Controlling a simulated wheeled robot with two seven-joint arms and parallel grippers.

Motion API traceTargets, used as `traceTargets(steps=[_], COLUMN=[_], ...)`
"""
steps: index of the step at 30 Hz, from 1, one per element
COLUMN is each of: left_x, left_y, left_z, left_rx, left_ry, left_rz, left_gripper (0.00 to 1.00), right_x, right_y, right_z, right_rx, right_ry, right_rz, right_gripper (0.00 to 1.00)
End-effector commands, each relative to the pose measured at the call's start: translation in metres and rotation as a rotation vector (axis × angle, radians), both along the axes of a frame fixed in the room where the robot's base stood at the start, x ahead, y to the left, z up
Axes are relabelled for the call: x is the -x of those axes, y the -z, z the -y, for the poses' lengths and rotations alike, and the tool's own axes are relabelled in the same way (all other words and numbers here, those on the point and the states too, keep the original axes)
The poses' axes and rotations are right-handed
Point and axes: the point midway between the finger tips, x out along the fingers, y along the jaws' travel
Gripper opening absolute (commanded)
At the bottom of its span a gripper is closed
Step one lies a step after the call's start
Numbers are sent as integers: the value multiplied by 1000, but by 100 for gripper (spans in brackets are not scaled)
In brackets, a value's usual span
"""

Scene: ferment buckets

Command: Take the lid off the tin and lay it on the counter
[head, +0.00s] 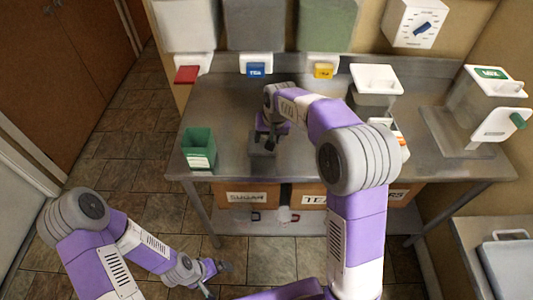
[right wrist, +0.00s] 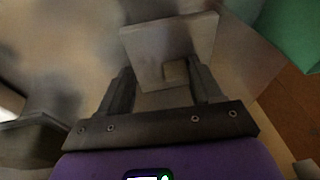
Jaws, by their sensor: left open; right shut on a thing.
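The grey tin (head: 262,148) stands on the metal counter (head: 228,110), mostly below my right gripper. My right gripper (head: 265,134) points down over it. In the right wrist view a flat, square grey lid (right wrist: 150,42) shows just beyond the fingers, with a small block on it. My right gripper (right wrist: 163,88) is shut on the lid, its fingers on either side of a grey part. I cannot tell whether the lid sits on the tin or is just above it. My left gripper (head: 217,279) is open and empty, low over the floor, away from the counter.
A green open container (head: 199,150) stands left of the tin; it also shows in the right wrist view (right wrist: 292,32). White-lidded containers (head: 376,80) and a scale-like stand (head: 455,130) are on the right. Bins with coloured flaps hang behind. The counter's back left is clear.

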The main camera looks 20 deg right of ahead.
Motion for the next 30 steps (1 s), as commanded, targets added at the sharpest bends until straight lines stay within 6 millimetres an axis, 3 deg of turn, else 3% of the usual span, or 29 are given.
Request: traceTargets(steps=[12,25,26,30], left_x=[0,0,0,0], left_y=[16,18,18,17], left_z=[0,0,0,0], left_rx=[0,0,0,0], left_ry=[0,0,0,0], left_rz=[0,0,0,0], left_gripper=[100,100,100,100], right_x=[0,0,0,0], right_y=[58,65,65,64], right_z=[0,0,0,0], right_rx=[0,0,0,0], right_ry=[-1,-1,-1,-2], right_rz=[-1,2,2,2], right_gripper=[28,28,66,88])
